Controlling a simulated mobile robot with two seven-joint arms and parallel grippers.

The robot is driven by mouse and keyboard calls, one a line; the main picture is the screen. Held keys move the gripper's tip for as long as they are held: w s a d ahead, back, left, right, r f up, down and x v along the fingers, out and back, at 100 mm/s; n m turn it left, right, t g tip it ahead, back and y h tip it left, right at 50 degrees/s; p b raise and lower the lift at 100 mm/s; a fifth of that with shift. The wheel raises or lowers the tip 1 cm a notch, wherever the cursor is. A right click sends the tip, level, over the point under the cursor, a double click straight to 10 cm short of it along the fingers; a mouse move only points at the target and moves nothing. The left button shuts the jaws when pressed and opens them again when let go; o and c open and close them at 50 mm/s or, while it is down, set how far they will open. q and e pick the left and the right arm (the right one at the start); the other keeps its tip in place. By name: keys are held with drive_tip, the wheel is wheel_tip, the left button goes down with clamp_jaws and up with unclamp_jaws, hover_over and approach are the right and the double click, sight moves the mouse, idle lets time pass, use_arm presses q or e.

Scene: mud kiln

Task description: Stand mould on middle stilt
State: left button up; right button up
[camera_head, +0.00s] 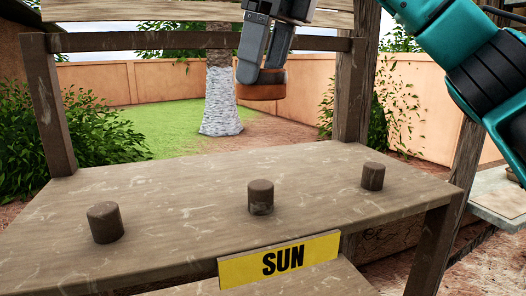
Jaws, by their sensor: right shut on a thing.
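My right gripper (264,62) comes down at the top of the view, above the back part of the wooden shelf. It is shut on an orange-brown round mould (262,91), held in the air with its underside facing down. Three short brown wooden stilts stand on the shelf: the left stilt (105,222), the middle stilt (261,197) and the right stilt (373,176). The middle stilt's top is bare, and the mould shows above it in the picture, apart from it. My left gripper is not in view.
The wooden shelf (180,205) is otherwise clear. A yellow sign reading SUN (280,260) is on its front edge. Wooden posts (48,105) and a crossbar (150,41) stand at the back. My teal arm fills the upper right.

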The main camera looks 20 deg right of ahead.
sight(285, 74)
drive_tip(key=shift+f+b, duration=1.25)
drive_tip(key=shift+f, duration=5.4)
drive_tip(key=shift+f, duration=0.15)
drive_tip(key=o, duration=1.3)
drive_tip(key=p+v, duration=0.2)
drive_tip(key=v, duration=0.8)
drive_tip(key=shift+r, duration=0.45)
drive_tip(key=shift+s+d+r, duration=0.1)
drive_tip(key=shift+r, duration=0.55)
